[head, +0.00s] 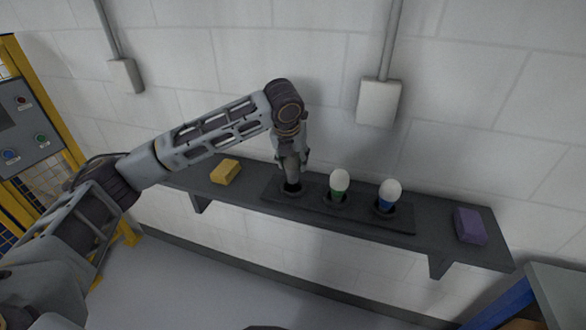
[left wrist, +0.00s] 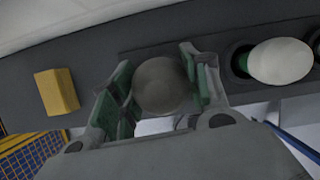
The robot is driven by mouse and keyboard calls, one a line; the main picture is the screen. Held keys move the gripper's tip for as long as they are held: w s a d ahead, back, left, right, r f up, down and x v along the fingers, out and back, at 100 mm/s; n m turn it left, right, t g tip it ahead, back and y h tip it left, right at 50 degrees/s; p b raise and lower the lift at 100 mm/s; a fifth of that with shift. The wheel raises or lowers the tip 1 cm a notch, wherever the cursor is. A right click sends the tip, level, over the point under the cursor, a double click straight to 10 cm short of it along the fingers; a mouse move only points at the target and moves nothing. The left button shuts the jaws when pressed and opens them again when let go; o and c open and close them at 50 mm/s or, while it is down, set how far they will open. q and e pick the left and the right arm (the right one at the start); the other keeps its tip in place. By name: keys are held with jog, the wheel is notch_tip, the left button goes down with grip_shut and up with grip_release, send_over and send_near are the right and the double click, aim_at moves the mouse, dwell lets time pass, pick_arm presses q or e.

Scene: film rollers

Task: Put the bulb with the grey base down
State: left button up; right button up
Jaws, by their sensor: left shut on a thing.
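My left gripper (head: 291,172) points down at the left socket of the dark holder (head: 315,209) on the shelf. In the left wrist view my left gripper (left wrist: 160,78) is shut on a rounded grey-looking bulb (left wrist: 163,87), with one finger on each side. Its base is hidden, so I cannot tell the base colour or whether it rests in the socket. A white bulb with a green base (head: 340,183) stands in the middle socket. A white bulb with a blue base (head: 389,194) stands in the right socket. My right gripper is in neither view.
A yellow block (head: 225,172) lies on the dark shelf (head: 439,232) left of the holder. A purple block (head: 469,225) lies near its right end. The wall stands close behind, with a grey box (head: 378,102) above the shelf.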

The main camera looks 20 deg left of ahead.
aim_at(293, 168)
pick_arm(q)
jog(key=shift+f, duration=1.65)
jog(key=shift+f, duration=0.1)
jog(key=o, duration=1)
jog(key=shift+s+r, duration=0.15)
jog(key=shift+r, duration=0.4)
jog(key=v, duration=1.1)
jog(key=shift+s, duration=0.1)
